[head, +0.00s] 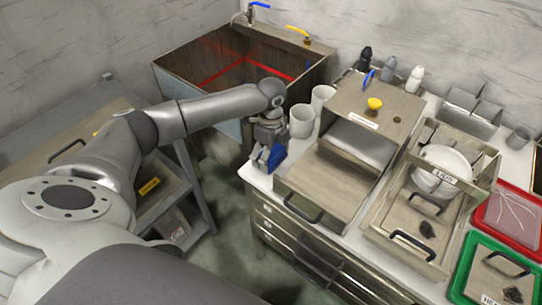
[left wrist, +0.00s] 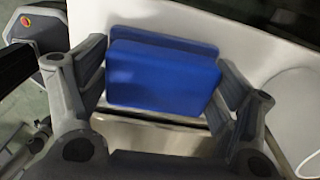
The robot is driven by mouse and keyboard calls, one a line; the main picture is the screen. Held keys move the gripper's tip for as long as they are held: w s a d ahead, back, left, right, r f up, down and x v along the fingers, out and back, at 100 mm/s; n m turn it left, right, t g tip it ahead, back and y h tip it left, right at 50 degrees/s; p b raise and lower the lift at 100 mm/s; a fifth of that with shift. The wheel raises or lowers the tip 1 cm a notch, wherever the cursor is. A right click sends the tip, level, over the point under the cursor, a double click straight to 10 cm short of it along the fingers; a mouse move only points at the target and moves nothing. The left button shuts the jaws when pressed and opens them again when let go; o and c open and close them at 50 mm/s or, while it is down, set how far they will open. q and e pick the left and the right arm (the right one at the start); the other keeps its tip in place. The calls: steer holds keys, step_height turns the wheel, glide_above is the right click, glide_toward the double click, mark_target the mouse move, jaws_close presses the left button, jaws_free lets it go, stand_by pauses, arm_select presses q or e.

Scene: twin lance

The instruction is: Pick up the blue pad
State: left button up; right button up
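The blue pad (head: 276,158) is at the left front corner of the white counter, under my left gripper (head: 268,150). In the left wrist view the blue pad (left wrist: 162,78) is a thick block, with a darker blue face behind the brighter one. My left gripper (left wrist: 160,90) has one finger on each side of it, with narrow gaps seeming to remain at both sides. The fingers look open around the pad, not closed on it. In the head view the gripper hides part of the pad. My right gripper is not in view.
White cups (head: 302,121) stand just behind the gripper. A wooden box (head: 325,187) with a dark handle is close to its right. A sink (head: 240,75) is behind, and a low shelf (head: 165,190) stands at the left across a floor gap.

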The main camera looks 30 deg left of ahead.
arm_select(q)
steer(key=c, duration=0.5)
steer(key=shift+r, duration=0.55)
steer(key=s+r, duration=0.1)
steer(key=r, duration=0.1)
steer(key=s+d+r, duration=0.1)
steer(key=r, duration=0.1)
steer(key=s+r, duration=0.1)
steer(key=r, duration=0.2)
steer(key=shift+s+d, duration=0.3)
steer(key=shift+s, duration=0.1)
steer(key=shift+s+d+r+b, duration=0.2)
steer(key=shift+s+d+r, duration=0.55)
steer(key=shift+s, duration=0.75)
steer(key=shift+s+d+r+b, duration=0.2)
steer(key=shift+s+d+r, duration=0.55)
steer(key=shift+s, duration=0.8)
steer(key=shift+s+d+r+b, duration=0.2)
steer(key=shift+s+d+r, duration=0.25)
steer(key=shift+s+r, duration=0.8)
steer(key=shift+s+f, duration=0.25)
steer(key=shift+f, duration=0.05)
